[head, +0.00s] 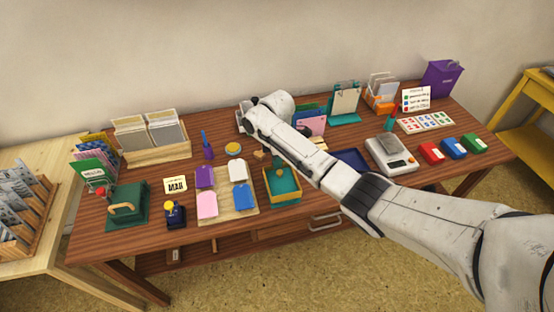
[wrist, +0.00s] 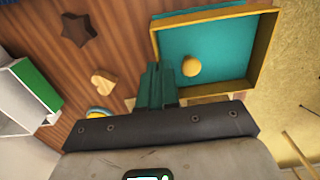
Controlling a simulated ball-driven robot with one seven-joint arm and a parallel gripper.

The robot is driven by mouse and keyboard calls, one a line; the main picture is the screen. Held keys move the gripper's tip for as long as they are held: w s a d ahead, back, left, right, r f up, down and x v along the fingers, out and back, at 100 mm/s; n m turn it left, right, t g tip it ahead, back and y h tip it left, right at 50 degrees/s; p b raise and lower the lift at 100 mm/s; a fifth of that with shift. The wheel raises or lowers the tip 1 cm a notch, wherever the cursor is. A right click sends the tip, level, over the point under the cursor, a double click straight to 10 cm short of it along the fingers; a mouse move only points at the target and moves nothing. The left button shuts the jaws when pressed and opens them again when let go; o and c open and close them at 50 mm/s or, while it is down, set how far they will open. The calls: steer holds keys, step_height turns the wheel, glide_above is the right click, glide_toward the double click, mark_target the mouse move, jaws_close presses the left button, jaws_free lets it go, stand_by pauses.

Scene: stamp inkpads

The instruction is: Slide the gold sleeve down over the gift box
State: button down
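The gold sleeve (wrist: 263,50) looks like a rectangular gold frame in the wrist view. It surrounds a teal surface that I take for the gift box (wrist: 215,40), with a round yellow knob-like piece on it. My gripper (wrist: 158,66) shows as two close green prongs beside the sleeve's left side in the wrist view. Whether they touch or grip it is unclear. My arm hides the gripper in the head view.
A wooden heart (wrist: 103,82) and a dark star (wrist: 80,29) lie beside my gripper. A board of coloured tags (head: 222,208) stands left of the box. A dark blue tray (head: 351,158) and a scale (head: 391,155) are to the right, near my arm.

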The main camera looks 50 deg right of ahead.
steer(key=shift+f, duration=0.3)
stand_by(0.5)
steer(key=c, duration=1.3)
jaws_free()
steer(key=shift+r, duration=0.15)
steer(key=shift+r+p, duration=3.3)
steer(key=shift+r, duration=0.1)
